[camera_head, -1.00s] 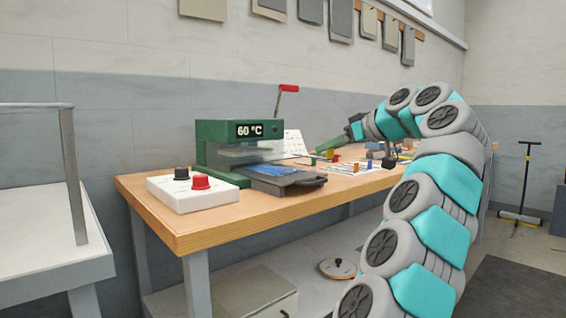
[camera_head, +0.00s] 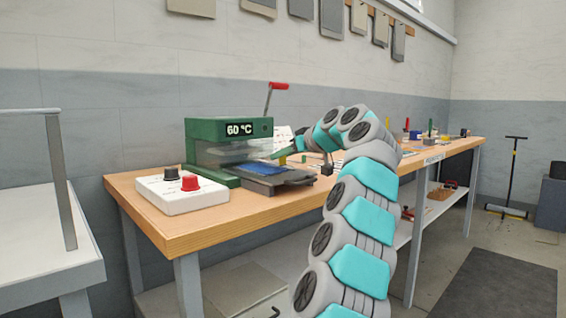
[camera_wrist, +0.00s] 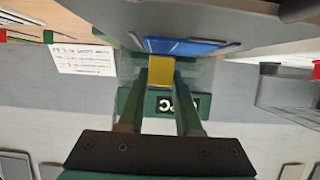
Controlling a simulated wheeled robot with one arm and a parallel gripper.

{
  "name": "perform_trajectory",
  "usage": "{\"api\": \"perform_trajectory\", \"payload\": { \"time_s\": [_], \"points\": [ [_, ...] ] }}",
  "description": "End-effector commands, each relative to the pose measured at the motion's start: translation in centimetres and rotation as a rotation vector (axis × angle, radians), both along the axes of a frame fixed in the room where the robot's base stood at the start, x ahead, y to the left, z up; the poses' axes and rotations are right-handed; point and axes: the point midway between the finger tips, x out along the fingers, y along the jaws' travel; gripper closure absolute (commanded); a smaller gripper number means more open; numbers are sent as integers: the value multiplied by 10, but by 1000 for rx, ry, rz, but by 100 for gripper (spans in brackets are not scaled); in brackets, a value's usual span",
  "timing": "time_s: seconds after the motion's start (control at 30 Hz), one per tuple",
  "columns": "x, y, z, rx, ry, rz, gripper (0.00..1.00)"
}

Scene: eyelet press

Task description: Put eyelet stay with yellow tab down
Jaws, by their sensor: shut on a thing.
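The yellow tab (camera_wrist: 160,74) of the eyelet stay is between the green fingertips of my gripper (camera_wrist: 160,92) in the wrist view, and the fingers are shut on it. In the head view the yellow tab (camera_head: 283,160) shows below my gripper (camera_head: 284,155), at the press's dark tray (camera_head: 277,181). The rest of the stay cannot be made out clearly. A blue piece (camera_head: 258,168) lies on the tray, left of the tab; it also shows just beyond the tab in the wrist view (camera_wrist: 185,46). I cannot tell whether the stay touches the tray.
The green press (camera_head: 205,130) reads 60 °C and has a raised red-handled lever (camera_head: 278,86). A white control box (camera_head: 182,193) with a black and a red button stands in front of it. Several small coloured items stand on the bench's far right.

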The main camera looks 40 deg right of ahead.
Motion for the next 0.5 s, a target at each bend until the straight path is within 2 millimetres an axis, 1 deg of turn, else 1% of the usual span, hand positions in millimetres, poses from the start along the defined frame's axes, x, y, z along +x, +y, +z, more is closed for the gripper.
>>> {"api": "perform_trajectory", "payload": {
  "time_s": [0.1, 0.2, 0.5],
  "points": [
    [0, 0, -8, 1, 0, 0, 100],
    [0, 0, -11, -1, 0, -1, 100],
    [0, 0, -11, -2, 1, -1, 100]
  ]
}}
